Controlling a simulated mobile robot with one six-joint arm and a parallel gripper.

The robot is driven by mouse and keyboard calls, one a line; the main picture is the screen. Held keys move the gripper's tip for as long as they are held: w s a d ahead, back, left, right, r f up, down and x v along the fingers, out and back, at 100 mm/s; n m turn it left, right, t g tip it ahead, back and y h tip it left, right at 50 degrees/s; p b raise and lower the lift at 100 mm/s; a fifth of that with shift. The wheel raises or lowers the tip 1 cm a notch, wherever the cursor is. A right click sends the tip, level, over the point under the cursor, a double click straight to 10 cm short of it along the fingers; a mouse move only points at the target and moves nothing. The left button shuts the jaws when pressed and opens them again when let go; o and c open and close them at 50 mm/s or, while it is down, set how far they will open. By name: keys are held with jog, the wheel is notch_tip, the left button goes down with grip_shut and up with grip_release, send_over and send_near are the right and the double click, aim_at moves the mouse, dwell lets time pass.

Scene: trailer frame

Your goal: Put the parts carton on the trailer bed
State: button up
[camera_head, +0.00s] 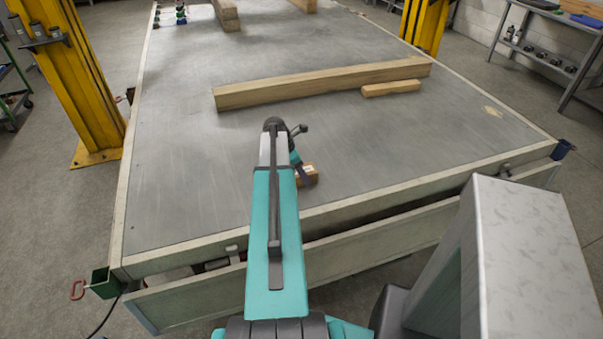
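The trailer bed (180,175) is a wide grey deck with a pale raised rim, and it fills the middle of the head view. A small brown block-like thing (311,175), possibly the parts carton, is at the near part of the bed, just right of my arm. My gripper (303,179) points down at its left side and partly covers it. My arm hides much of the gripper, so I cannot tell whether its fingers are open or closed on the brown thing. I also cannot tell whether that thing rests on the deck.
A long timber beam (320,85) and a short wooden block (391,88) lie across the bed beyond my arm. More timber (226,12) lies farther back. Yellow posts (75,85) flank the trailer. The deck's left side and near right are clear.

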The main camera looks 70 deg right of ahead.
jog(key=o, duration=1.3)
jog(key=shift+f, duration=0.1)
jog(key=shift+b+v, duration=1)
jog(key=shift+v, duration=5.15)
